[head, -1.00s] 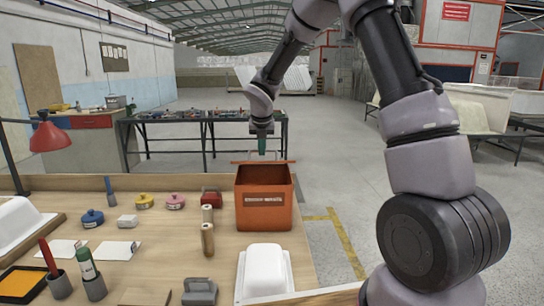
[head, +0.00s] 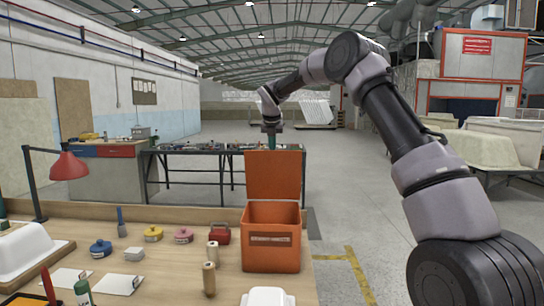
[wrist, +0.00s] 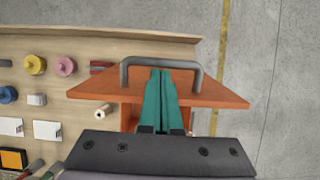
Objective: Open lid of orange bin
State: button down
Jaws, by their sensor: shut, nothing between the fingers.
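The orange bin (head: 271,252) stands on the right part of the wooden workbench, its dark inside visible from above. Its orange lid (head: 273,174) is raised as a broad panel above the bin's back edge. My gripper (head: 271,142) is at the lid's top edge, pointing down; the lid hides its tips in the head view. In the wrist view, the teal fingers (wrist: 161,78) are shut together with nothing between them, over the orange lid (wrist: 215,93). They are beside the grey handle (wrist: 160,63), within its span; contact cannot be told.
Tan cylinders (head: 209,278), a red box (head: 220,233) and coloured round tins (head: 153,233) lie left of the bin. A white tub shell (head: 268,297) is in front of it. A dark metal table (head: 200,150) stands behind.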

jog(key=shift+w+d+r, duration=0.1)
jog(key=shift+w+d, duration=0.1)
jog(key=shift+w, duration=1.55)
